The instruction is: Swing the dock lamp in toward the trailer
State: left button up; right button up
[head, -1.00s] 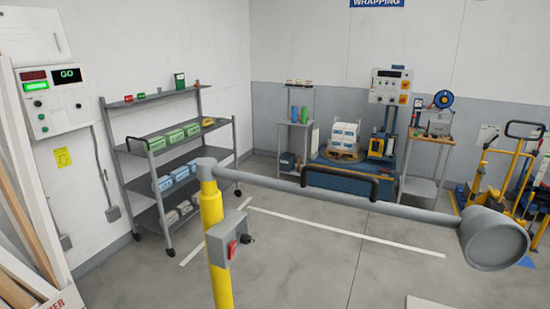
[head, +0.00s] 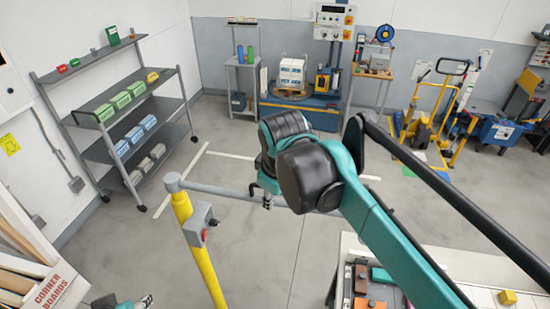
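The dock lamp stands on a yellow post (head: 201,256) with a grey switch box (head: 197,224) that has a red switch. Its grey arm (head: 215,189) runs from the post top to the right and passes behind my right arm. The lamp head and the black handle are hidden behind my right arm. My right gripper (head: 265,197) points down at the lamp arm, close to it or touching. My own wrist covers most of it, so its grip cannot be made out. My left gripper (head: 126,303) only just shows at the bottom edge, left of the post, away from the lamp.
A shelf rack (head: 108,112) with green and blue boxes stands at the left. Corner boards (head: 38,283) lean at the lower left. A wrapping machine (head: 307,110) and yellow pallet jack (head: 425,120) are at the back. A pale table (head: 450,262) is at the lower right. Floor around the post is clear.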

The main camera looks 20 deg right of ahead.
jog(key=w+d+r+n+g, duration=0.1)
jog(key=w+r+n+g, duration=0.1)
jog(key=w+r+n, duration=0.3)
jog(key=shift+m+h, duration=0.3)
jog(key=shift+m, duration=0.4)
jog(key=f, duration=0.3)
jog(key=d+f+p, duration=0.1)
jog(key=f, duration=0.2)
jog(key=shift+d+f, duration=0.2)
jog(key=shift+f, duration=0.05)
jog(key=shift+s, duration=0.1)
grip_shut()
